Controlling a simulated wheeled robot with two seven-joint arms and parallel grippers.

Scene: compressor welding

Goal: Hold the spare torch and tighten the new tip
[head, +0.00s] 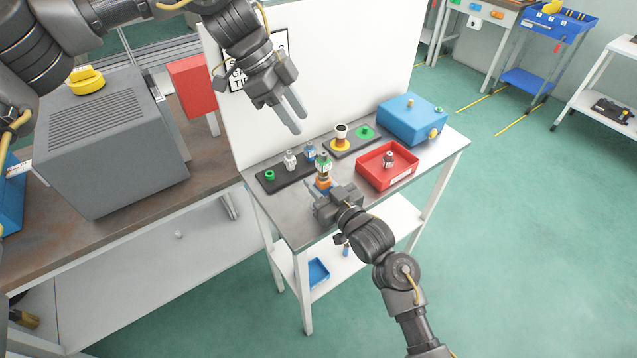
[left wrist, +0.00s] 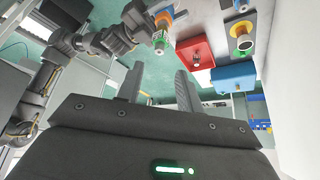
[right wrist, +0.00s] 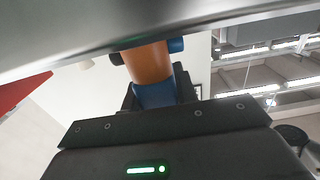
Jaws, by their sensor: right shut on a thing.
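My right gripper (head: 322,200) is shut on the spare torch (head: 323,184), an orange and blue body held roughly upright above the table's front edge. A tip with a green band (head: 323,163) sits on top of the torch. In the right wrist view the torch's orange and blue body (right wrist: 150,65) fills the space between the fingers, which are largely hidden. My left gripper (head: 293,115) is open and empty, above and left of the torch. In the left wrist view its fingers (left wrist: 160,85) are apart, with the torch tip (left wrist: 162,46) beyond them.
A dark tray (head: 282,177) holds a green ring, a white bottle-like piece and a blue-banded piece. Beside it are a yellow-based cup (head: 340,135) and green disc. A red tray (head: 372,180) holds a red-banded tip (head: 388,158). A blue box (head: 410,120) stands behind; a white panel (head: 330,65) rises at the back.

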